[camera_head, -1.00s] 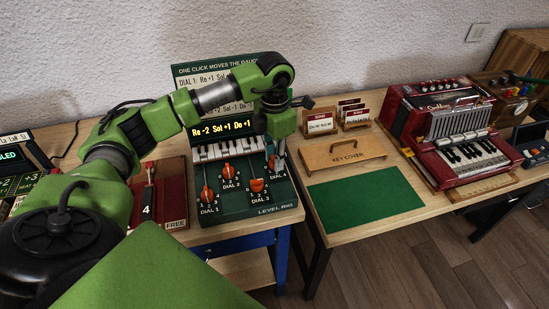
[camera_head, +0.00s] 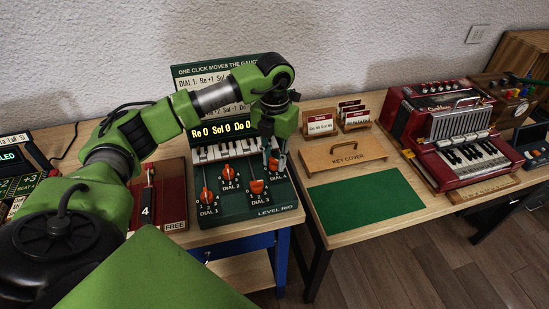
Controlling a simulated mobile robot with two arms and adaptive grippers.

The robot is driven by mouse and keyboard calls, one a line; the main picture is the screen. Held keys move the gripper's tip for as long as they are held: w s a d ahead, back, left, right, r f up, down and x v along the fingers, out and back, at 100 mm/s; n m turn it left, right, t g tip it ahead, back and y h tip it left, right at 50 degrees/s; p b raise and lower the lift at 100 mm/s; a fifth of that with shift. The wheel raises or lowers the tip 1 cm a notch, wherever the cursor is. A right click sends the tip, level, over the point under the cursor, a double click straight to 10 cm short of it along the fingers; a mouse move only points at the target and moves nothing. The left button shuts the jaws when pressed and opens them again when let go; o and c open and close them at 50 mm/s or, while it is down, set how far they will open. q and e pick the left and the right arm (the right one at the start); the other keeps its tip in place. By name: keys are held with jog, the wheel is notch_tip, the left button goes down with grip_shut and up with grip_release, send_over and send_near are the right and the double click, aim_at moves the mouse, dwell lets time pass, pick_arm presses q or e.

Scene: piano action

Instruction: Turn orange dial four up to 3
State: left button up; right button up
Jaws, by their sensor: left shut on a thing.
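The level rig (camera_head: 232,215) is a dark green panel with small piano keys and several orange dials. Dial four (camera_head: 273,163) is at the right, largely hidden by my left gripper (camera_head: 272,158), which is shut on it from above. Dial one (camera_head: 207,194), dial two (camera_head: 228,172) and dial three (camera_head: 257,186) stand free. The rig's display (camera_head: 222,129) reads "Re 0 Sol 0 De 0". The number that dial four points at is too small and covered to read. My right gripper is not in view.
The instruction board (camera_head: 195,78) stands behind the rig, partly covered by my left arm. Right of the rig are a wooden key cover (camera_head: 343,155), a green mat (camera_head: 366,200) and a red accordion (camera_head: 450,135).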

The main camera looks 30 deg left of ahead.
aim_at(274, 159)
pick_arm(q)
jog(key=o, duration=1.1)
jog(key=shift+o, duration=0.2)
jog(key=shift+r, duration=0.1)
notch_tip(274, 159, up, 12)
